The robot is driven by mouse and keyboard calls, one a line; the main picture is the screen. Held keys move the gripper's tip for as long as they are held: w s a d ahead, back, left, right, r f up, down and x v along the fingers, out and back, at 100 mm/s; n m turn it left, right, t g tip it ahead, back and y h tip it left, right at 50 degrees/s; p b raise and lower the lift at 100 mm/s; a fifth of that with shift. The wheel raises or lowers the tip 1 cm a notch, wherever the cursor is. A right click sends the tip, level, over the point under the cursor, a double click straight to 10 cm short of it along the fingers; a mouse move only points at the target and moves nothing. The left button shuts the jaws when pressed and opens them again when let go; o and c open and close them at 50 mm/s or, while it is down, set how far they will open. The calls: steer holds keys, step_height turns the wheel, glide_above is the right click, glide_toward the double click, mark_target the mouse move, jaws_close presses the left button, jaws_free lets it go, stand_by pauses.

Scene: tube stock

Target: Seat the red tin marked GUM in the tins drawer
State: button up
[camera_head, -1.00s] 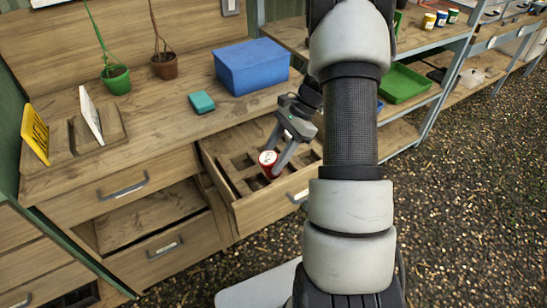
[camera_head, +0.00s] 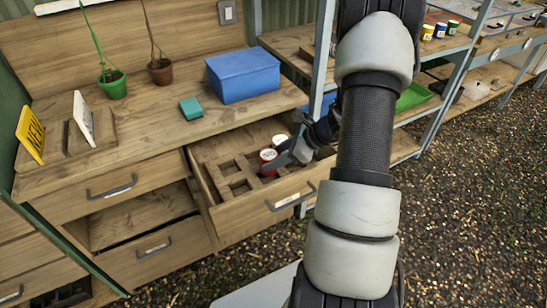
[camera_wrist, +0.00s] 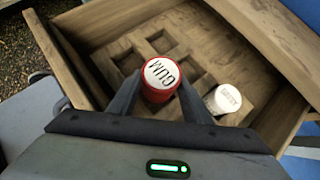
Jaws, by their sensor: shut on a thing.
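The red tin marked GUM (camera_wrist: 161,78) is upright between the two fingers of my gripper (camera_wrist: 160,92), which is shut on it. In the head view the red tin (camera_head: 267,160) is at the open tins drawer (camera_head: 247,214), with my gripper (camera_head: 280,162) reaching in from the right. The drawer holds a wooden grid with square pockets, several of them empty. A white-lidded tin (camera_wrist: 224,98) stands in the grid to the right of the red tin, beside my right finger. The red tin's base is hidden, so I cannot tell whether it is inside a pocket.
A blue box (camera_head: 243,75) and a small teal box (camera_head: 191,108) stand on the worktop behind the drawer. Two potted plants (camera_head: 112,85) are at the back left. Below left, another drawer (camera_head: 150,243) is partly open. Shelves with tins (camera_head: 440,30) are at right.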

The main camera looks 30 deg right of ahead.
mark_target(275, 173)
steer(key=shift+f+b, duration=1.45)
steer(key=shift+f, duration=0.6)
steer(key=shift+s+f+b, duration=0.25)
steer(key=shift+f+b, duration=0.25)
steer(key=shift+f, duration=0.1)
steer(key=shift+s+f+b, duration=0.2)
steer(key=shift+f+b, duration=0.25)
steer(key=shift+f, duration=0.1)
steer(key=shift+c, duration=1.2)
steer(key=shift+s+f+b, duration=0.1)
steer(key=shift+f+b, duration=0.2)
steer(key=shift+b, duration=0.05)
steer(key=o, duration=1.6)
steer(key=shift+c, duration=0.2)
steer(key=p+v, duration=0.1)
steer(key=v, duration=0.5)
steer(key=w+r+p+v, duration=0.1)
steer(key=v, duration=0.5)
steer(key=w+r+p+v, duration=0.1)
steer(key=p+v, duration=0.1)
steer(key=v, duration=0.5)
steer(key=shift+a, duration=0.35)
